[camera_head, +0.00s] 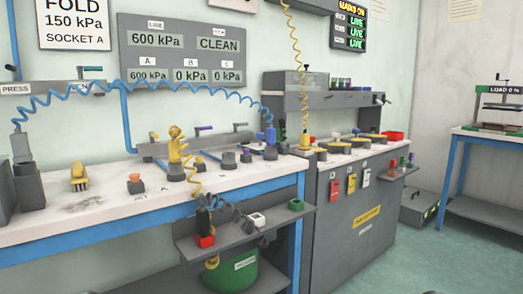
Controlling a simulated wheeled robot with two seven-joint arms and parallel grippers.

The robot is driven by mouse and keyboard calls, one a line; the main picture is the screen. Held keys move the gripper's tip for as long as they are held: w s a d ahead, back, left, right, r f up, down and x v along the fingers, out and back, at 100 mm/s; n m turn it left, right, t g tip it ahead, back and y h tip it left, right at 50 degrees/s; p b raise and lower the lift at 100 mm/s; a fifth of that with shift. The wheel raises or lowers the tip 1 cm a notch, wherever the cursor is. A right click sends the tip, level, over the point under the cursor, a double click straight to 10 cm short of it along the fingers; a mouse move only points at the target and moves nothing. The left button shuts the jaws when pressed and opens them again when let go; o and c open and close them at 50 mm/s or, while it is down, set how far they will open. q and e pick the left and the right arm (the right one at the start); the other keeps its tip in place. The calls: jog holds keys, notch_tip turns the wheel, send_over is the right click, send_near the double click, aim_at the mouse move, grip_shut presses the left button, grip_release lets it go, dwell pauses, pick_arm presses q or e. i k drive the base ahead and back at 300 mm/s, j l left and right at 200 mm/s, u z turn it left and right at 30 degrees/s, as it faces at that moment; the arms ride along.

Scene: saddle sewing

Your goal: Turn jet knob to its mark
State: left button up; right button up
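I cannot pick out a labelled jet knob or its mark at this size. A small dark knob (306,69) sits on top of the grey cabinet (300,98) at the back centre. A dark lever-like fitting (380,99) sticks out at the right end of the grey shelf. Several small valve handles, one of them purple (204,128), stand on the grey manifold (155,150) behind the bench. Neither of my grippers can be made out in the head view.
A white-topped bench (90,212) with blue legs carries a yellow brush (79,178), an orange-topped piece (136,184) and a yellow figure-like fitting (177,150). Coiled blue (150,92) and yellow (295,45) hoses hang above. A green bin (235,274) stands below.

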aim_at(260, 136)
jog(key=i+l, duration=0.15)
jog(key=l, duration=0.2)
jog(key=i+l, duration=0.15)
jog(key=l, duration=0.15)
jog(key=i+l, duration=0.15)
jog(key=l, duration=0.2)
jog(key=i+l, duration=0.1)
jog(key=l, duration=0.2)
jog(key=i+l+u, duration=0.1)
jog(key=l, duration=0.25)
jog(key=i, duration=0.05)
